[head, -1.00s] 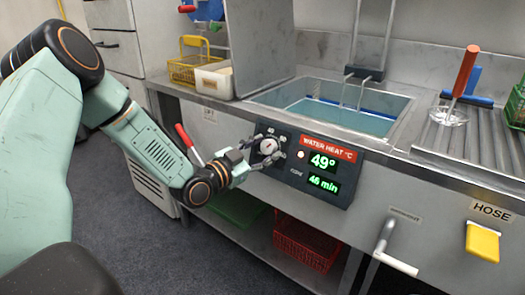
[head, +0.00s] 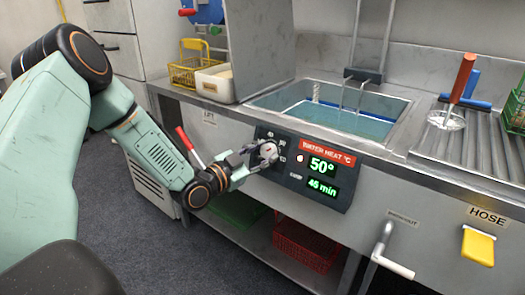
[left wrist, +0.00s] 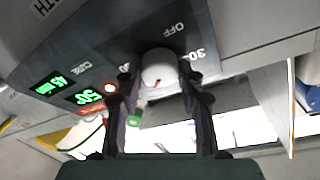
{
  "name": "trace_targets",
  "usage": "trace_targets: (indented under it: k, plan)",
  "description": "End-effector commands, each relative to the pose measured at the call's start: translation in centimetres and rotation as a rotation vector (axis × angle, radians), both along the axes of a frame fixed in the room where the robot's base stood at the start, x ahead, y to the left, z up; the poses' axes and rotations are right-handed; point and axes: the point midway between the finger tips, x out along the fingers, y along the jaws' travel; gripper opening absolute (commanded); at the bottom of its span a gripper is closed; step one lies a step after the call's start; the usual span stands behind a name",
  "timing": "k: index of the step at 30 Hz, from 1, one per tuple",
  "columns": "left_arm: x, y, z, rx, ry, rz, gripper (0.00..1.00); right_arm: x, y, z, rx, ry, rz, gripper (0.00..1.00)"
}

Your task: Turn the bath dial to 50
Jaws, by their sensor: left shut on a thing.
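The bath dial (head: 268,151) is a round pale knob on the dark control panel (head: 318,200) at the front of the counter. In the left wrist view the white dial (left wrist: 160,70) sits between the fingers, with a small red mark on it. My left gripper (head: 262,155) is shut on the dial, and its fingers (left wrist: 160,85) lie on both sides of it. The green display (head: 322,166) under the red WATER HEAT label reads 50°, and the lower display (head: 322,187) reads about 45 min. My right gripper is not in view.
A water-filled bath (head: 340,120) is set in the counter above the panel. A red lever (head: 186,139) stands close behind my left forearm. A crank handle (head: 390,262) and a yellow hose pad (head: 478,247) are at right. A red basket (head: 305,248) is below.

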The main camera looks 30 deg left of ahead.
Motion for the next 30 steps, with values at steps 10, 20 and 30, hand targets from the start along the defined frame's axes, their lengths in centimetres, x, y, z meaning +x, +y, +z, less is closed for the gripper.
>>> trace_targets:
  k: [10, 20, 30]
  plan:
    - [0.0, 0.0, -0.1, -0.002, 0.001, 0.001, 0.52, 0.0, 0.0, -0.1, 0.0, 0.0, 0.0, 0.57]
    - [0.0, 0.0, -0.1, -0.001, 0.0, 0.001, 0.61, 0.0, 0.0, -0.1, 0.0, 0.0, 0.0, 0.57]
    - [0.0, 0.1, 2.3, -0.004, -0.006, 0.004, 0.61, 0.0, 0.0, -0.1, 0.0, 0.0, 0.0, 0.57]
